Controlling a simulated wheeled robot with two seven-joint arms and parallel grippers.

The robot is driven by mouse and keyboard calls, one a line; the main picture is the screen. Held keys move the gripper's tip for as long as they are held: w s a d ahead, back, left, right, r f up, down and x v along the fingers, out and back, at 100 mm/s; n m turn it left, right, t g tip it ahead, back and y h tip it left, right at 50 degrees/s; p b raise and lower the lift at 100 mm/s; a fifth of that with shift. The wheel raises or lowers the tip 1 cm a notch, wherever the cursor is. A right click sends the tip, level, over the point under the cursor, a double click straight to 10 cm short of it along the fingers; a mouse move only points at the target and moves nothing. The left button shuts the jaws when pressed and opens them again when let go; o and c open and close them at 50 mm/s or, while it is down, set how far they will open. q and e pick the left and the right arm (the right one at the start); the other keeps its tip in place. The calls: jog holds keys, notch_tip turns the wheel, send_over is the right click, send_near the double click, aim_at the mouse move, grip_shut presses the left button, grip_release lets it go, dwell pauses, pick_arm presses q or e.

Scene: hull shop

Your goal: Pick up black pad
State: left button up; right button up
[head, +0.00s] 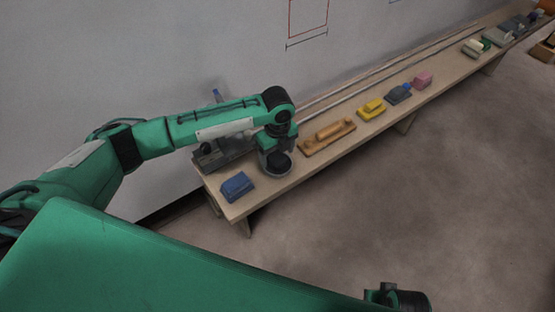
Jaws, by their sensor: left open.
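My left gripper (276,155) is open over the near end of the long wooden bench, with its fingers pointing down. A dark rounded shape shows right at the fingertips; I cannot tell whether it is the black pad or part of my gripper. No other thing on the bench is clearly a black pad. A dark grey block with a blue part (398,95) lies farther along the bench, well away from the gripper. My right gripper is not clearly seen.
The bench (300,170) runs along the wall. A blue block (237,186) lies at its near end, and a grey tool (222,152) is behind. A wooden-handled tool (327,137), a yellow block (371,109) and a pink block (422,80) follow.

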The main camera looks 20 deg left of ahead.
pick_arm(q)
jog(key=shift+f, duration=0.8)
jog(key=shift+c, duration=0.3)
jog(key=c, duration=1)
pick_arm(e)
jog(key=shift+s+r, duration=0.25)
